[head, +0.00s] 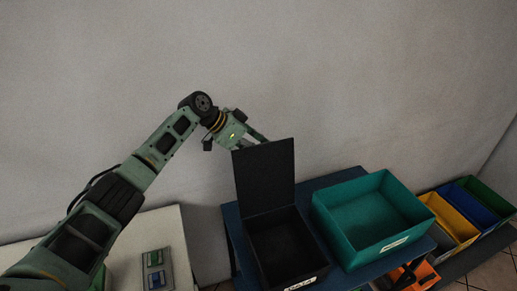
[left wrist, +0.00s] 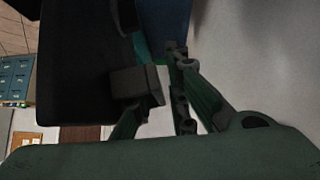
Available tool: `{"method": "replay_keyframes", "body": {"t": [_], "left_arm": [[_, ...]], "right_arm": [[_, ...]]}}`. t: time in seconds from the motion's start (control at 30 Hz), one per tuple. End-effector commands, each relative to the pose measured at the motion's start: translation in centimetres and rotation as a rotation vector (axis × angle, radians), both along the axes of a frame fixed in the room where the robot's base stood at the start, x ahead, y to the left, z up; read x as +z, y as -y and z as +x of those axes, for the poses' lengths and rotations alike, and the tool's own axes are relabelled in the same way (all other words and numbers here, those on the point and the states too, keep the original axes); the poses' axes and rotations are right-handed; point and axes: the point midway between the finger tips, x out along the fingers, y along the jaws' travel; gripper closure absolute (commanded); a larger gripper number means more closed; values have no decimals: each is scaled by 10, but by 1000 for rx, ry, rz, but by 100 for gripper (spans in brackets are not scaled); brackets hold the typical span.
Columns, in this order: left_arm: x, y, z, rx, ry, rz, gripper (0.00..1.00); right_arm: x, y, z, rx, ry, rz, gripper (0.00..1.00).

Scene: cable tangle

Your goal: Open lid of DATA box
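The black DATA box (head: 283,254) stands on a blue-topped table, with a pale label on its front whose text I cannot read clearly. Its black lid (head: 265,176) is raised and stands about upright at the back of the box. The inside looks dark, with no contents that I can make out. My left gripper (head: 257,136) is behind the lid's top left edge, its fingertips partly hidden. In the left wrist view my left gripper's fingers (left wrist: 168,85) are beside a large black panel (left wrist: 80,70), apparently the lid. I cannot tell how far apart they are. My right gripper is not in view.
A teal open box (head: 340,232) stands right of the DATA box. Yellow (head: 447,222), blue (head: 470,207) and green (head: 490,197) bins are farther right. An orange bin (head: 424,275) is low in front. A white table (head: 180,230) is left. The wall is close behind.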

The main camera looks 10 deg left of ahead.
Motion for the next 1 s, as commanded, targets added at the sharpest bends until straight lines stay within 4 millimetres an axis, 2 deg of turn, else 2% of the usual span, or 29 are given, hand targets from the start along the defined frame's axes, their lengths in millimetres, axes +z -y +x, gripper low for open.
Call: {"method": "replay_keyframes", "body": {"t": [0.17, 0.27, 0.7, 1.0], "left_arm": [[3, -2, -1, 0, 1, -1, 86], [11, -10, -4, 2, 2, -1, 86], [72, -63, -34, 1, 1, 0, 86], [84, -74, -41, -1, -2, 0, 86]], "right_arm": [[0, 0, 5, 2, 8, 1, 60], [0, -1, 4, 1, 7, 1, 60], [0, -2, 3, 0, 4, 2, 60], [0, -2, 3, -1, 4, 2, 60]]}}
